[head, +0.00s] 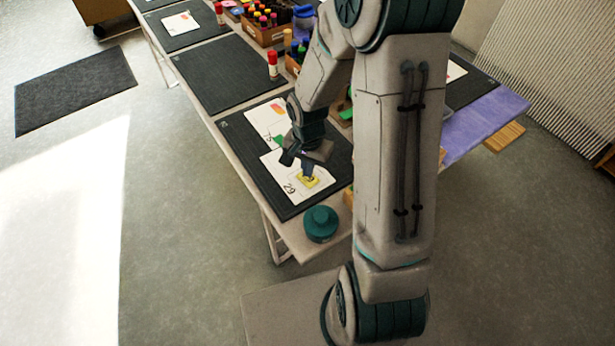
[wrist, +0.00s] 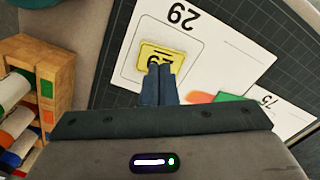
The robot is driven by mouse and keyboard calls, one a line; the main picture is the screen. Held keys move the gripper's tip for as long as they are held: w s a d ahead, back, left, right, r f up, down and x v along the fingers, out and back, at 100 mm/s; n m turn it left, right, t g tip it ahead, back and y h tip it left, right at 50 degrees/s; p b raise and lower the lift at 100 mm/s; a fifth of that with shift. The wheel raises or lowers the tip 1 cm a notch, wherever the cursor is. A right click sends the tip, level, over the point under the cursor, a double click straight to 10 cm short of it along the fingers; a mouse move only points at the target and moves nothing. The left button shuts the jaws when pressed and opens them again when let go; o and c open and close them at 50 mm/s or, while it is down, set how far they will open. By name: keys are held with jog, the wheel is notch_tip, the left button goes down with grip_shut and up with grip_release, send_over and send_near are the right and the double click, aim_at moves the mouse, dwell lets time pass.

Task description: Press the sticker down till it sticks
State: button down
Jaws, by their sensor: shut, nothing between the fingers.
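The yellow sticker (wrist: 158,56) with a dark number lies inside a printed outline on the white card marked 29 (wrist: 217,52). It also shows in the head view (head: 308,181), near the front of the card (head: 276,171). My gripper (wrist: 160,70) is shut and empty. Its fingertips are over the lower part of the sticker in the wrist view and hide part of its number. I cannot tell whether they touch it. In the head view my gripper (head: 306,171) is low over the card, right at the sticker.
The card lies on a dark mat (head: 334,169). A second card (head: 270,121) with coloured shapes lies behind it. A teal round pot (head: 321,223) stands at the table's near corner. A wooden rack (wrist: 52,62) with coloured rolls stands left in the wrist view.

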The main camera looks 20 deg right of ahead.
jog(key=shift+f+b, duration=0.8)
jog(key=shift+f, duration=0.05)
jog(key=shift+r, duration=0.1)
dwell(0.8)
jog(key=shift+r+p, duration=2.5)
jog(key=shift+r, duration=0.95)
jog(key=s+r+n+t, duration=0.1)
jog(key=s+r+n, duration=0.3)
jog(key=s+r, duration=0.3)
jog(key=s+r+n+t, duration=0.2)
jog(key=s+r+n, duration=0.2)
jog(key=s+r, duration=0.3)
jog(key=w+v, duration=0.1)
jog(key=v, duration=0.4)
jog(key=shift+r, duration=0.1)
